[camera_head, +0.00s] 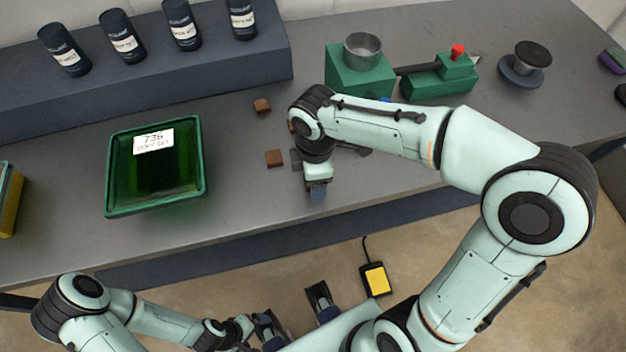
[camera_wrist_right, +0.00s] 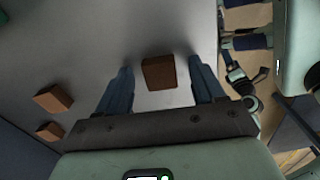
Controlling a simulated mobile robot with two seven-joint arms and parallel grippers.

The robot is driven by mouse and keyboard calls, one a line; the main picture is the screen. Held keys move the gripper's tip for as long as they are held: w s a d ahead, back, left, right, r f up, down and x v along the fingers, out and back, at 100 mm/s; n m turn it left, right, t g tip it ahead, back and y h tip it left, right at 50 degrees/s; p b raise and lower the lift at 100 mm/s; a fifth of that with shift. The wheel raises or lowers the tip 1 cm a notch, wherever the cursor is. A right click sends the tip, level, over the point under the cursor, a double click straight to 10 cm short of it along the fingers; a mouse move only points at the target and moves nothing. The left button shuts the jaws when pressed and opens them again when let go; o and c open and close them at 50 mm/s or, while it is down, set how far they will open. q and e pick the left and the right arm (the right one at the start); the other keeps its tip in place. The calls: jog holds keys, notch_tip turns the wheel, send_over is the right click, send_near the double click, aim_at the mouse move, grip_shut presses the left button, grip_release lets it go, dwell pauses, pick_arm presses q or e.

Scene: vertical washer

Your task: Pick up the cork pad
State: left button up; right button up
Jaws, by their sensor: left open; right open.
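Small brown cork-like blocks lie on the grey bench. In the head view one is by the tray's upper right (camera_head: 262,105) and one is lower (camera_head: 275,158). In the right wrist view one brown block (camera_wrist_right: 159,73) lies between the open fingers of my right gripper (camera_wrist_right: 161,66), with a gap on both sides. My right gripper (camera_head: 317,190) points down over the bench near its front edge and hides that block in the head view. My left gripper (camera_head: 295,312) is open and empty, low in front of the bench.
A green tray (camera_head: 112,170) with a "736" label stands at left. Several dark bottles (camera_head: 124,38) stand on a raised shelf (camera_head: 200,75). A green fixture (camera_head: 350,75) with a metal cup (camera_head: 362,50) and a red-knobbed green clamp (camera_head: 440,80) stand behind my right arm.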

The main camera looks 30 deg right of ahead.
jog(key=c, duration=1.1)
pick_arm(q)
jog(key=r+p, duration=0.1)
jog(key=w+r+p, duration=0.1)
jog(key=r, duration=0.1)
jog(key=r+p, duration=0.1)
jog(key=p, duration=0.1)
jog(key=shift+w+r, duration=0.25)
jog(key=shift+w, duration=0.1)
pick_arm(e)
notch_tip(320, 180, up, 20)
jog(key=shift+r, duration=0.1)
